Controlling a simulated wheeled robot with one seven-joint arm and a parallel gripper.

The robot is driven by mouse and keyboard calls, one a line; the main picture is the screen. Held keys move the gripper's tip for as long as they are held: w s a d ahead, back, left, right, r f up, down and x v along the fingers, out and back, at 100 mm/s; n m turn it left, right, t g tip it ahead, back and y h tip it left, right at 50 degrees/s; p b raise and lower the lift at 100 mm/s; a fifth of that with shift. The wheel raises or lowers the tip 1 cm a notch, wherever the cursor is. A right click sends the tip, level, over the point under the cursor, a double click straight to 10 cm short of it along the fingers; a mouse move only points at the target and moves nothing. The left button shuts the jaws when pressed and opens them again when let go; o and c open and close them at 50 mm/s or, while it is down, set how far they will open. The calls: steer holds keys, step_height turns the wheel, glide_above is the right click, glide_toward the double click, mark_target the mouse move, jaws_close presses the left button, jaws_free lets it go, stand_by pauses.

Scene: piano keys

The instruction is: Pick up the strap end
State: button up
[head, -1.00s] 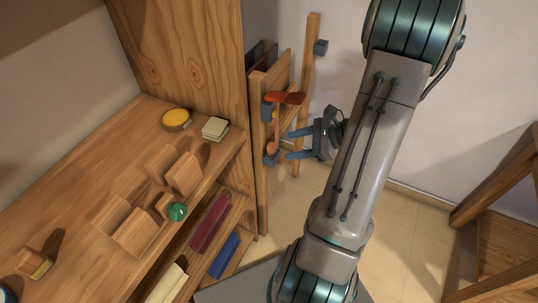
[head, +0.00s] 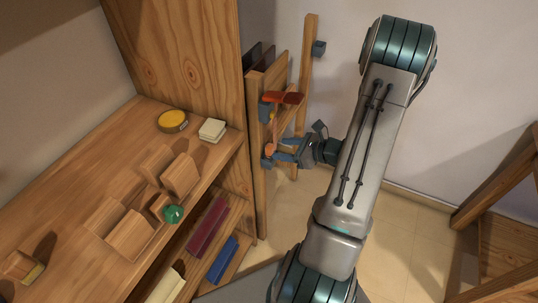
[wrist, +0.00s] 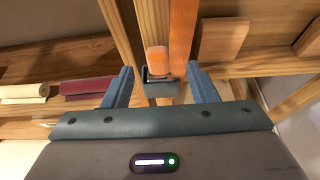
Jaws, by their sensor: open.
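An orange strap (head: 274,130) hangs on the narrow wooden rack, below a red-orange piece (head: 284,97). The rounded orange strap end (head: 270,150) is at its bottom, just above a small blue-grey bracket (head: 267,163). In the wrist view an orange end (wrist: 157,58) stands in or just behind a dark bracket (wrist: 160,87), beside a longer orange strip (wrist: 183,35). My gripper (head: 283,149) is open, its blue fingers pointing left at the strap end. In the wrist view the fingers (wrist: 160,78) lie either side of the bracket and orange end; contact cannot be told.
A wooden shelf unit (head: 110,165) stands at left, with wooden blocks, a green ball (head: 173,214) and a yellow tin (head: 173,121) on top. A wooden post (head: 306,75) rises behind the rack. Another wooden piece of furniture (head: 510,190) is at right. Floor between is clear.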

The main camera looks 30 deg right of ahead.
mark_target(273, 149)
steer(key=x, duration=0.4)
steer(key=shift+w+a+f, duration=0.1)
steer(key=shift+a+f, duration=0.1)
steer(key=shift+f, duration=0.2)
steer(key=c, duration=1.1)
steer(key=shift+r, duration=0.2)
